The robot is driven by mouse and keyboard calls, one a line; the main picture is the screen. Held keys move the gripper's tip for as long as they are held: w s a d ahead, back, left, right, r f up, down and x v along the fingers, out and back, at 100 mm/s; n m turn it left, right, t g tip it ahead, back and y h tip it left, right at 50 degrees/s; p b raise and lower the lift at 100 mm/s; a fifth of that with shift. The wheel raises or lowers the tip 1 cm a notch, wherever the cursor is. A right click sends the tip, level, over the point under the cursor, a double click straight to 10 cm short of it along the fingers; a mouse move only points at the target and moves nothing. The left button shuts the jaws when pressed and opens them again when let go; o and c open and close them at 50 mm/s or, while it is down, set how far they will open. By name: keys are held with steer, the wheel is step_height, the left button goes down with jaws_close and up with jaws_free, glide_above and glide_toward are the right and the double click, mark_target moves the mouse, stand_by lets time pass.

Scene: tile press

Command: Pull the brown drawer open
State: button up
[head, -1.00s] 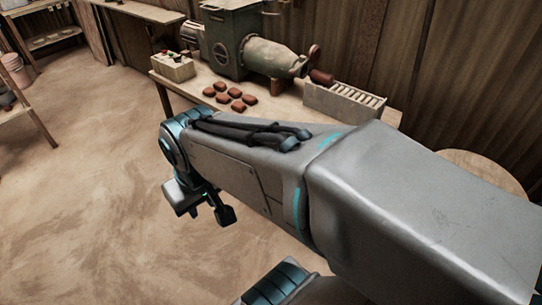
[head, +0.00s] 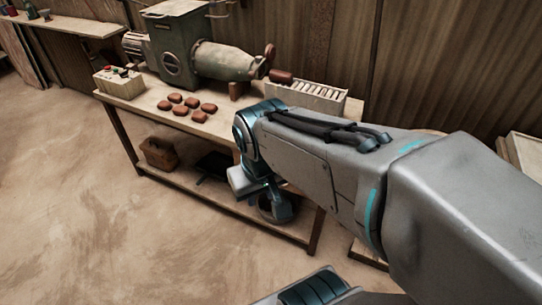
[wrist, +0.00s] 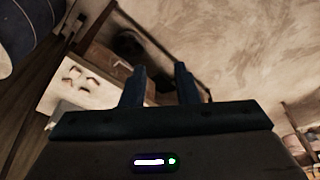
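I cannot surely make out the brown drawer in the head view. In the wrist view a brown box-like front (wrist: 104,62) lies beyond my fingers to the left, beside a pale panel (wrist: 78,84) with several dark marks; whether it is the drawer I cannot tell. My gripper (wrist: 160,70) has its two fingers apart with nothing between them. In the head view my gripper (head: 272,203) hangs in front of the workbench's lower shelf, partly hidden by my wrist. It appears apart from anything brown.
The workbench (head: 150,98) carries a green press machine (head: 172,58), a control box (head: 118,83), several red-brown tiles (head: 180,110) and a slotted rack (head: 305,95). A brown box (head: 159,152) stands on its lower shelf (head: 215,196). The floor at left is open.

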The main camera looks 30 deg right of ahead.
steer(key=w+d+f+g+h+b, duration=0.1)
steer(key=w+d+f+h+b, duration=0.3)
steer(key=f, duration=0.3)
steer(key=w+d+f+n+h+b, duration=0.1)
steer(key=w+d+f+h+b, duration=0.15)
steer(key=f+b, duration=0.5)
steer(key=w+d+f+g+h+b, duration=0.1)
steer(key=w+d+f+h+b, duration=0.15)
steer(key=d+f+b, duration=0.35)
steer(key=w+a+f+n+t+h+b, duration=0.1)
steer(key=w+a+f+n+t+b, duration=0.15)
steer(key=w+f+t+b, duration=0.45)
steer(key=w+a+f+n+t+h+b, duration=0.2)
steer(key=w+f+n+b, duration=0.25)
steer(key=w+f, duration=0.6)
steer(key=b+x, duration=0.1)
steer(key=x, duration=0.3)
steer(key=f+b+x, duration=0.1)
steer(key=x, duration=0.3)
steer(key=s+b+x, duration=0.1)
steer(key=x, duration=0.4)
steer(key=shift+d+f, duration=0.15)
steer(key=shift+f, duration=0.05)
jaws_close()
